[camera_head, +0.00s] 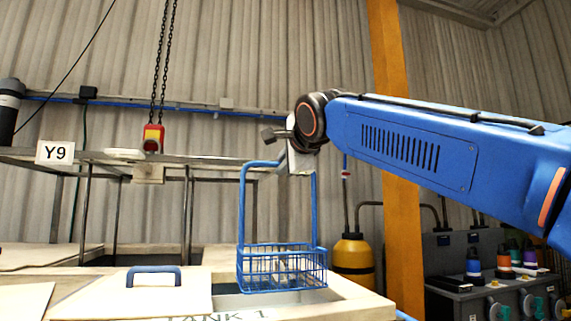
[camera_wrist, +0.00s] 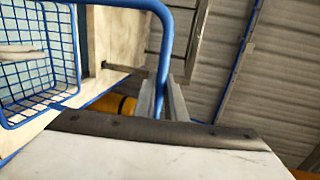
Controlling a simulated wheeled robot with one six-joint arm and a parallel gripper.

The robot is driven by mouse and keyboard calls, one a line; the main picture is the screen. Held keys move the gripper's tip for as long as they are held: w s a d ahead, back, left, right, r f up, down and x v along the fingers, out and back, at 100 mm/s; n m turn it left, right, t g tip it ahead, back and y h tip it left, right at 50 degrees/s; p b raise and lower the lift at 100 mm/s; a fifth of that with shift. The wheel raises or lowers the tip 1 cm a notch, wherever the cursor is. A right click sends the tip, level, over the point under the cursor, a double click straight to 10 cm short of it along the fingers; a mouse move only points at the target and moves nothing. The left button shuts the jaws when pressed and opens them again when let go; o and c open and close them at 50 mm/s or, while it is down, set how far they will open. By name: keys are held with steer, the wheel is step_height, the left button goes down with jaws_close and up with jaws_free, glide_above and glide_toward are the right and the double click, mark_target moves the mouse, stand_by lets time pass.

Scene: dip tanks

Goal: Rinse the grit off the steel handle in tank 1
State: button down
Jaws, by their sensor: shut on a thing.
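My gripper (camera_head: 284,160) is shut on the tall blue handle of a wire basket (camera_head: 282,268). The wrist view shows the two grey fingers (camera_wrist: 166,100) closed around the blue bar, with the basket mesh (camera_wrist: 40,55) at the left. The basket hangs upright at the opening of tank 1 (camera_head: 350,308), whose pale rim carries the lettering "TANK 1". Its underside is at about the level of the opening; I cannot tell whether it is clear of the rim.
A pale lid (camera_head: 140,300) with a blue grip lies left of the opening. A metal rack (camera_head: 90,160) with a Y9 sign stands behind. A red and yellow hoist pendant (camera_head: 153,138) hangs on chains. A yellow container (camera_head: 352,260) and orange post (camera_head: 398,200) stand right.

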steer(key=r+x, duration=0.1)
steer(key=x, duration=0.4)
step_height(320, 180, down, 24)
steer(key=shift+d, duration=0.1)
stand_by(1.4)
steer(key=shift+w+d, duration=0.15)
steer(key=shift+d, duration=0.45)
steer(key=shift+w+d, duration=0.2)
steer(key=shift+d, duration=0.4)
steer(key=shift+s+a, duration=0.2)
steer(key=shift+a, duration=0.6)
steer(key=shift+s+a, duration=0.25)
steer(key=shift+a, duration=0.5)
steer(key=shift+s+a, duration=0.2)
steer(key=shift+a, duration=0.6)
steer(key=shift+d, duration=0.1)
steer(key=shift+w+d, duration=0.15)
steer(key=shift+d, duration=0.4)
steer(key=shift+w+d, duration=0.2)
steer(key=shift+d, duration=0.4)
